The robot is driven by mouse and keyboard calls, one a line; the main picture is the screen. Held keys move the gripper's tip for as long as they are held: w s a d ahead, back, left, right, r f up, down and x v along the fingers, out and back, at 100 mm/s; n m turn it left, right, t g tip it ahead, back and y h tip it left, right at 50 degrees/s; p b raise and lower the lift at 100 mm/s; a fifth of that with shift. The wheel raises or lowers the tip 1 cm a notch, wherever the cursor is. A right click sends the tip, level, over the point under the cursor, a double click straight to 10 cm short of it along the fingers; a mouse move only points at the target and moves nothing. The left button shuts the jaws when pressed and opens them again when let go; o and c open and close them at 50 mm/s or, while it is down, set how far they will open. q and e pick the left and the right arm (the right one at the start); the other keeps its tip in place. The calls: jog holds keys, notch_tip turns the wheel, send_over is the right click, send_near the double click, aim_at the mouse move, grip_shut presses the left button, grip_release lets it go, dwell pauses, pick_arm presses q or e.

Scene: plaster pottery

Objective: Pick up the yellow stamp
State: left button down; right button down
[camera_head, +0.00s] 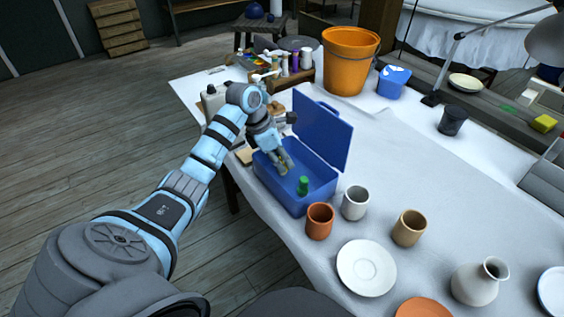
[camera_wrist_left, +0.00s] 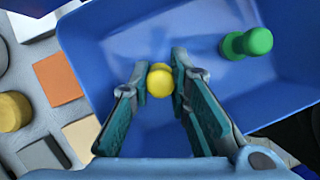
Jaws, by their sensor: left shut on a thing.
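The yellow stamp (camera_wrist_left: 160,82) shows between the two fingers of my left gripper (camera_wrist_left: 163,85) in the left wrist view. My left gripper is shut on it, over the inside of the open blue box (camera_head: 268,183). In the head view my left gripper (camera_head: 284,166) reaches down into the box from the left, and the stamp is mostly hidden by the fingers. I cannot tell whether the stamp touches the box floor. A green stamp (camera_head: 303,186) stands in the same box; it also shows in the left wrist view (camera_wrist_left: 246,43). My right gripper is out of view.
The box's raised lid (camera_head: 322,130) stands right of my gripper. An orange cup (camera_head: 320,221), a pale cup (camera_head: 355,203) and a white plate (camera_head: 366,268) are near the box. An orange bucket (camera_head: 350,60) stands behind. The table's right middle is clear.

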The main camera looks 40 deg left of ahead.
pick_arm(q)
notch_tip(320, 180, up, 20)
jog(key=p, duration=0.9)
jog(key=shift+p, duration=0.4)
jog(key=shift+f, duration=0.2)
